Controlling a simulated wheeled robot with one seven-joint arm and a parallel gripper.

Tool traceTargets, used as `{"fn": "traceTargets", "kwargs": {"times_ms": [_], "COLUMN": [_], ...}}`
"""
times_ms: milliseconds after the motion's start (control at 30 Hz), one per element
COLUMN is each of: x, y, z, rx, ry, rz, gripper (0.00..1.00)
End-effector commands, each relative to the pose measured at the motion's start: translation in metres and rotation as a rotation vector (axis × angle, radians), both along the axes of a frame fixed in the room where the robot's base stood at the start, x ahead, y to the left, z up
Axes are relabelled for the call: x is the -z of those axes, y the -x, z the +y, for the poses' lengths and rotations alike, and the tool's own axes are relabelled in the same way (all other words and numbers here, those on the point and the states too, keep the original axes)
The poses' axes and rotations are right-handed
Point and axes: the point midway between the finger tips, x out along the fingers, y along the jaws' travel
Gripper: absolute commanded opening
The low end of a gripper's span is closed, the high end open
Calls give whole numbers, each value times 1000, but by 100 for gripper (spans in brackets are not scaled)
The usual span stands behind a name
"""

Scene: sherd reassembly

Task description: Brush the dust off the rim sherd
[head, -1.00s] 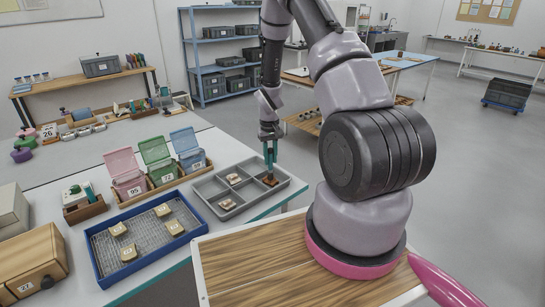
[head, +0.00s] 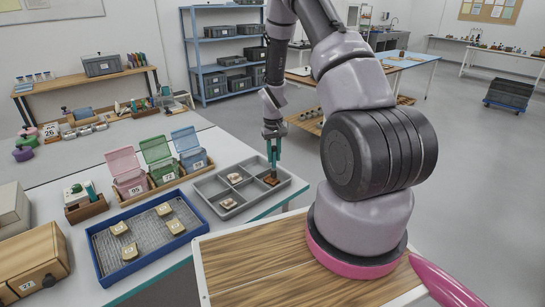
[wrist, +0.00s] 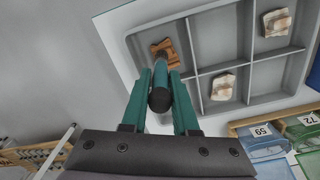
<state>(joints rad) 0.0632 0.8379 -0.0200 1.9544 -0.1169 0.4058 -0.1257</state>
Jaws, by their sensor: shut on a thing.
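My gripper (head: 272,158) has teal fingers and points down over the grey divided tray (head: 222,217). In the wrist view it is shut on a dark, round-ended brush handle (wrist: 160,97). The brush's far end reaches a brown sherd (wrist: 162,48) in a corner compartment; I cannot tell whether they touch. That sherd also shows below my fingers in the head view (head: 271,182). Two paler sherds lie in other compartments, one nearer the front (head: 229,204) and one farther back (head: 235,177). No mark shows which is the rim sherd.
A blue-rimmed mesh tray (head: 104,272) with several tan pieces stands to the left. Pink (head: 128,175), green (head: 158,160) and blue (head: 189,148) lidded boxes stand behind. The grey tray sits near the table's right edge, with open floor beyond.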

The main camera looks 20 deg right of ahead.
Motion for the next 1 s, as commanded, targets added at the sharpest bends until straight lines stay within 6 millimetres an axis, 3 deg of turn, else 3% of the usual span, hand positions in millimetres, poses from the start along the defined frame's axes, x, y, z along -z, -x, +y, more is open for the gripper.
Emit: {"fn": "traceTargets", "kwargs": {"times_ms": [133, 467, 800, 1000], "x": [1, 2, 0, 0], "y": [-1, 6, -2, 1], "z": [-4, 12, -4, 2], "rx": [-1, -1, 0, -2], "ry": [0, 0, 0, 0], "rz": [1, 2, 0, 1], "gripper": [0, 0, 0, 0]}}
